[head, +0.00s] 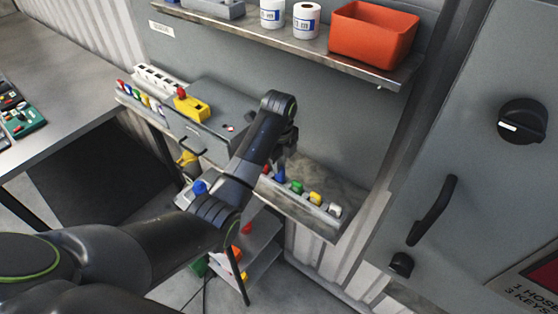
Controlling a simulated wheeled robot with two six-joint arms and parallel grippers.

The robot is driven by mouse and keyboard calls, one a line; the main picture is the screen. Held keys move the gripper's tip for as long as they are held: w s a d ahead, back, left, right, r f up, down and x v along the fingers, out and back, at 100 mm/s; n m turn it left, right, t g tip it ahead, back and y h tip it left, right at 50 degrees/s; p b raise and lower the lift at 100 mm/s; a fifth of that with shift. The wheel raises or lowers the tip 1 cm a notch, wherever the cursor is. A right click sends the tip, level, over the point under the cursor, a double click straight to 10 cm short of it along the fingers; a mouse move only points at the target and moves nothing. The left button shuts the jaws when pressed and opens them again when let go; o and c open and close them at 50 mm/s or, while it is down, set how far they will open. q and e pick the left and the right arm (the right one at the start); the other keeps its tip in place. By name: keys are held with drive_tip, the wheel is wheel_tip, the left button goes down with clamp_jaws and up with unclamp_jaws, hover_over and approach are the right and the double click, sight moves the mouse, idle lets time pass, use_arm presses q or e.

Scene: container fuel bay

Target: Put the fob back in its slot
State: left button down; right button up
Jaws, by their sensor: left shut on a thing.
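My left gripper (283,160) reaches over the rack (318,222) at the right end of the bench and points down. It is shut on what looks like the blue fob (281,175), at the rack's left part. My wrist and the gripper's small size hide the grip, and I cannot tell whether the fob is seated in its slot. A green fob (297,187), a yellow fob (315,198) and a white fob (335,210) stand to its right in a row. A red fob (266,170) shows partly at its left. My right gripper is not in view.
A grey box (215,118) with a handle and a yellow block (192,107) stand left of my gripper. Another rail (140,97) with several coloured pieces is further left. A shelf (290,42) with an orange bin (373,32) overhangs behind. A grey cabinet (465,130) bounds the right.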

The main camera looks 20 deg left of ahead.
use_arm(q)
drive_tip(key=shift+f, duration=0.35)
drive_tip(key=shift+f, duration=0.65)
drive_tip(key=shift+f, duration=0.15)
idle(0.4)
drive_tip(key=c, duration=1.3)
unclamp_jaws()
drive_tip(key=shift+c, duration=0.2)
